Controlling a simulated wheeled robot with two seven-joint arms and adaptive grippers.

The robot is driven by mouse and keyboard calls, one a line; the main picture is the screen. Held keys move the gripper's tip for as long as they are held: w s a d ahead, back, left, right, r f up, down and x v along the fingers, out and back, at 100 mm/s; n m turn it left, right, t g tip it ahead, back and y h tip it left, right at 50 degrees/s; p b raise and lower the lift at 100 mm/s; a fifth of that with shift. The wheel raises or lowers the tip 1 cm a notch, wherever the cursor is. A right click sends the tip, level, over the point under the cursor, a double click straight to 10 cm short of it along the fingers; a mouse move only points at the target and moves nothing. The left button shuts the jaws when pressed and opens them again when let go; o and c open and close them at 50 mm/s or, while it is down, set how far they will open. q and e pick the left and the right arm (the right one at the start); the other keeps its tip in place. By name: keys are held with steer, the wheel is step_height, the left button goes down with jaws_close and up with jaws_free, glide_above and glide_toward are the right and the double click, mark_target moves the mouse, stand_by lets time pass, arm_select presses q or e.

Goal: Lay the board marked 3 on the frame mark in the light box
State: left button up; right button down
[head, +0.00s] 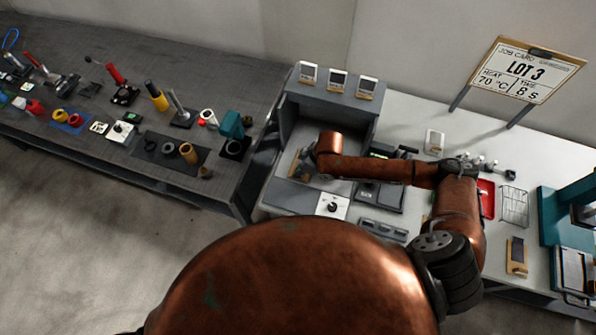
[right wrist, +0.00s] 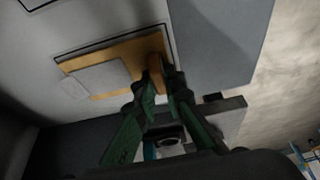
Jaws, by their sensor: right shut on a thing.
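The light box (head: 328,105) is a grey open-fronted box on the white bench in the head view. My right arm reaches into it, and its gripper (head: 304,164) is partly hidden by my forearm. In the right wrist view, my right gripper (right wrist: 157,84) is shut on the raised grip of a tan board (right wrist: 125,53) with a pale plate on it. The black frame mark (right wrist: 105,43) outlines the pale floor around the board's far edge. I cannot tell whether the board touches the floor, and no number is readable. My left gripper is out of view.
Three small cards sit along the box top (head: 337,82). A control panel with a dial (head: 332,206) is at its front. A red tray (head: 486,198), wire rack (head: 514,206) and teal machine (head: 552,228) stand right.

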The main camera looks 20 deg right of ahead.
steer(key=c, duration=2)
jaws_free()
steer(key=shift+f, duration=0.1)
steer(key=v, duration=1.2)
steer(key=shift+a, duration=0.15)
